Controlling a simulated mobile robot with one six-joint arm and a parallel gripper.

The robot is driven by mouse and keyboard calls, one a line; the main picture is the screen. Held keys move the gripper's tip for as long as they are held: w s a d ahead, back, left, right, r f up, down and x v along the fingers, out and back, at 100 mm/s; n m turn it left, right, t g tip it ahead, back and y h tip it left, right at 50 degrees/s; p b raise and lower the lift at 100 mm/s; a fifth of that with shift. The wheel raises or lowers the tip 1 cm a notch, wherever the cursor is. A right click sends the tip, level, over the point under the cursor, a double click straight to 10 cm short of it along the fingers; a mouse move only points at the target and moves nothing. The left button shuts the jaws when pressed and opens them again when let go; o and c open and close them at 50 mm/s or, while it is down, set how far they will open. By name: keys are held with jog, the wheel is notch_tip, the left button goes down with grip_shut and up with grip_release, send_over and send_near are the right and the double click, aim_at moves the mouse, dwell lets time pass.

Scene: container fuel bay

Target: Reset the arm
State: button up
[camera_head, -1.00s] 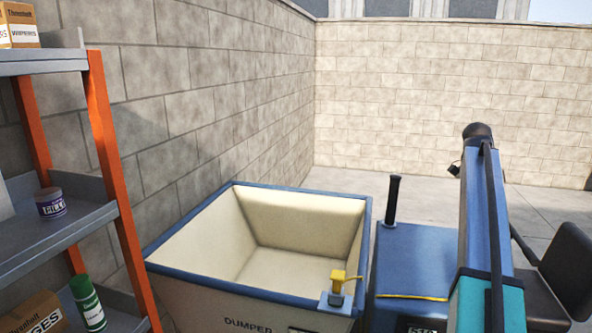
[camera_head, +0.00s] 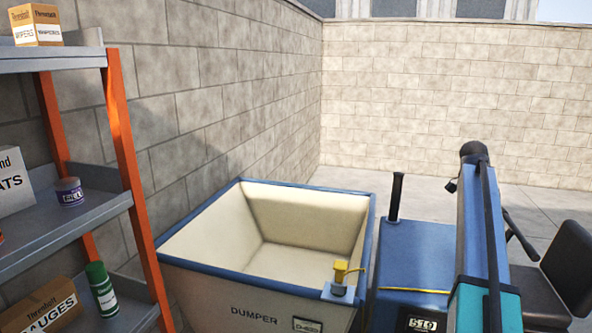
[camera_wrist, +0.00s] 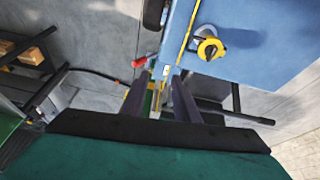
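My gripper (camera_wrist: 158,80) shows in the wrist view, its two dark fingers apart. A narrow yellow and pale strip shows in the gap between them, and I see neither finger closed on it. A blue panel (camera_wrist: 255,40) with a yellow ring-shaped fitting (camera_wrist: 209,48) lies beyond the fingertips on the right. A red-tipped part (camera_wrist: 139,62) shows just beyond the left finger. In the head view my arm is raised on the right; my gripper cannot be made out there.
An open dumper bin (camera_head: 250,285) with a yellow fitting (camera_head: 341,271) on its corner stands front centre. A shelf rack (camera_head: 70,225) with boxes and cans is at left. A blue machine (camera_head: 415,265) and a black seat (camera_head: 570,265) are at right. Block walls (camera_head: 430,100) enclose the bay.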

jog(key=a+f+n+b, duration=0.15)
jog(key=a+f, duration=0.25)
jog(key=f, duration=0.5)
jog(key=a+f+n+y, duration=0.1)
jog(key=a+f+n, duration=0.3)
jog(key=f, duration=0.5)
jog(key=a+f+n+b, duration=0.1)
jog(key=a+f, duration=0.4)
jog(key=f, duration=0.4)
jog(key=s+a+f+n+g+y+b, duration=0.1)
jog(key=s+a+f+n, duration=0.15)
jog(key=a+f, duration=0.6)
jog(key=s+a+f+n+b, duration=0.15)
jog(key=s+a+f, duration=0.3)
jog(key=f, duration=0.75)
jog(key=s+a+f+n+g+y+b, duration=0.15)
jog(key=s+a+f+n, duration=0.45)
jog(key=s+a+f, duration=0.85)
jog(key=s+a+f+n+b, duration=0.1)
jog(key=s+a+f+n, duration=0.1)
jog(key=s+f, duration=0.3)
jog(key=s+a+f+n+g+b, duration=0.1)
jog(key=s+a+f, duration=0.3)
jog(key=s, duration=0.8)
jog(key=shift+s+a+f+n+b, duration=0.15)
jog(key=shift+a+f+n+b, duration=0.25)
jog(key=shift+f+n, duration=0.45)
